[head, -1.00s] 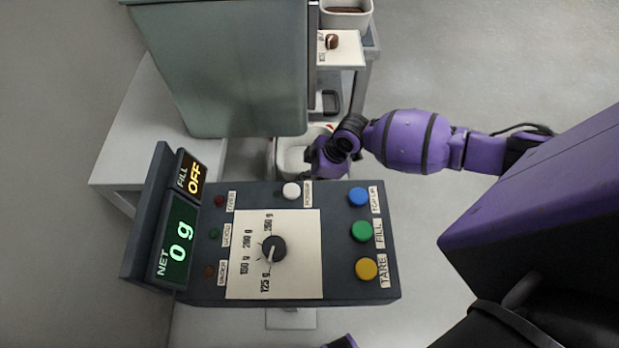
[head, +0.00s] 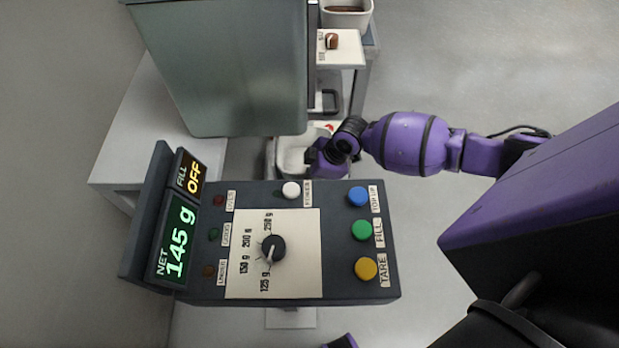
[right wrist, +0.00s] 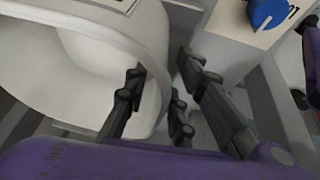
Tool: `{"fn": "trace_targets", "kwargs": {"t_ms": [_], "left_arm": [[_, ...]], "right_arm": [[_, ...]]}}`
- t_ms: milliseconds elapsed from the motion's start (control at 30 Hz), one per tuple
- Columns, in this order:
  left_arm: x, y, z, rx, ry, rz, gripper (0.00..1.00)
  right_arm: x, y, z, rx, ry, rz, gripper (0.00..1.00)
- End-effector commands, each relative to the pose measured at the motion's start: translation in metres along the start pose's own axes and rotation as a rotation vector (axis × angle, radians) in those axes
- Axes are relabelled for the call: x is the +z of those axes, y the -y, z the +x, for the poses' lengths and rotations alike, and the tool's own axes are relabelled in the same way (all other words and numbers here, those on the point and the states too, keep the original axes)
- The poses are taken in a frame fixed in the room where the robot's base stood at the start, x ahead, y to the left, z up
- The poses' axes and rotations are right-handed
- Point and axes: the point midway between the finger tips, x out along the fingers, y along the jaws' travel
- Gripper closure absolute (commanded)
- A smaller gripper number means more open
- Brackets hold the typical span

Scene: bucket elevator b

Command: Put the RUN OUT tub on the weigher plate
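A white tub (head: 290,155) sits low between the green-grey cabinet and the control panel in the head view, partly hidden by my right gripper (head: 318,165). The tub fills the left of the right wrist view (right wrist: 70,75). My right gripper (right wrist: 160,80) straddles its wall there, one finger inside and the other outside. A gap shows beside the outer finger, so the gripper looks open. I cannot read a RUN OUT label. The weigher plate cannot be made out. The weigher display (head: 177,240) reads NET 145 g.
The control panel (head: 340,285) with knob and coloured buttons stands in front of the tub. The green-grey cabinet (head: 225,70) rises behind. Another white tub (head: 345,18) with brown contents stands at the top. A blue round thing (right wrist: 268,12) lies near the right gripper.

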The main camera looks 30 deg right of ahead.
Motion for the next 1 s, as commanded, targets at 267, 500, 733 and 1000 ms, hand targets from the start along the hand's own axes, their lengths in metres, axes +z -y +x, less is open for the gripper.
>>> {"fn": "trace_targets", "kwargs": {"t_ms": [267,500,733,1000], "left_arm": [[-0.008,0.000,-0.003,-0.001,-0.011,-0.003,0.60],[-0.013,0.000,-0.003,0.000,-0.018,-0.004,0.60],[-0.015,0.000,-0.004,0.000,-0.021,-0.005,0.60],[-0.015,0.000,-0.004,0.001,-0.022,-0.005,0.60]], "right_arm": [[-0.001,-0.002,-0.045,0.004,0.000,-0.003,0.77],[-0.001,-0.001,-0.095,0.003,0.001,-0.003,0.77],[-0.001,-0.001,-0.119,0.001,0.000,-0.001,0.77],[-0.001,0.000,-0.122,0.000,0.000,0.000,0.77]]}}
